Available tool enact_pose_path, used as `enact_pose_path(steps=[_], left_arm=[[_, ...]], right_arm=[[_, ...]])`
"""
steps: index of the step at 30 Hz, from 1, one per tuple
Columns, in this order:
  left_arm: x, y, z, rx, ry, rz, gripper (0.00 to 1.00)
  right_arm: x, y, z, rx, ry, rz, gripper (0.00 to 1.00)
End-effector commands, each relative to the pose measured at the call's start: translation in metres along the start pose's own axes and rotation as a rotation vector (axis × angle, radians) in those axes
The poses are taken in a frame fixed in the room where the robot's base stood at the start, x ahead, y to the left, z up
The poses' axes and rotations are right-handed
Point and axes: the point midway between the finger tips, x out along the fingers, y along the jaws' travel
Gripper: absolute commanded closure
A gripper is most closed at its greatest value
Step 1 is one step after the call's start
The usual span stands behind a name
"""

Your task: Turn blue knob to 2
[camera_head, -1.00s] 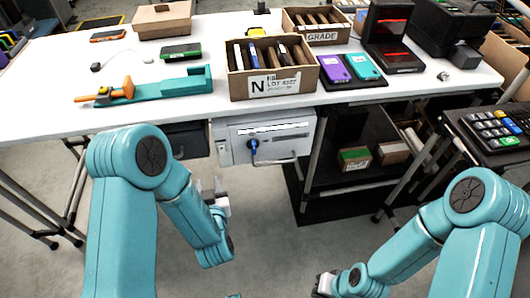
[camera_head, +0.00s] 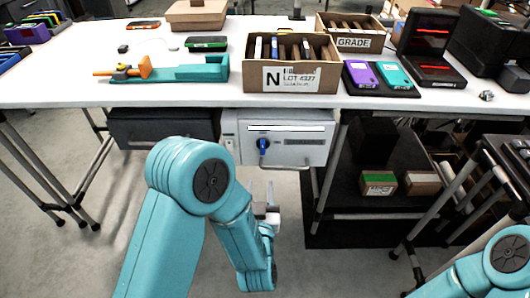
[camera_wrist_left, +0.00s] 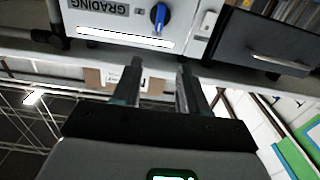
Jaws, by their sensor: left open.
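The blue knob (camera_head: 263,146) is on the front of a white box (camera_head: 300,151) mounted under the table. The knob's number marks are too small to read. In the left wrist view the knob (camera_wrist_left: 159,16) appears upside down near the top, beyond the fingertips and apart from them. My left gripper (camera_head: 268,205) is open and empty, below and in front of the box; its two fingers (camera_wrist_left: 160,75) stand apart in the wrist view. My right gripper is out of view.
A dark drawer (camera_head: 163,127) hangs left of the white box. On the white table (camera_head: 130,85) stand a carton marked N (camera_head: 290,80), a teal tool (camera_head: 190,71) and phones. A dark shelf (camera_head: 360,200) with small boxes stands at the lower right.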

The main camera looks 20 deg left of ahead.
Motion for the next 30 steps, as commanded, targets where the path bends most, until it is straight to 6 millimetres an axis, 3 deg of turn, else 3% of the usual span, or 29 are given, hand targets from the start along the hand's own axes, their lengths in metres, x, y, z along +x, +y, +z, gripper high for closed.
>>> enact_pose_path(steps=[5, 21, 30], left_arm=[[0.012, 0.001, 0.001, -0.003, 0.003, 0.005, 0.57], [0.131, 0.004, 0.001, -0.001, 0.004, 0.004, 0.57], [0.160, 0.006, 0.001, 0.000, 0.002, 0.007, 0.57]], right_arm=[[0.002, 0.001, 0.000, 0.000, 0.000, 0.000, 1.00], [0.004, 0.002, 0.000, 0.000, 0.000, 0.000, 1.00], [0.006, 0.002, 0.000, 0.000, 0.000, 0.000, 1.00]])
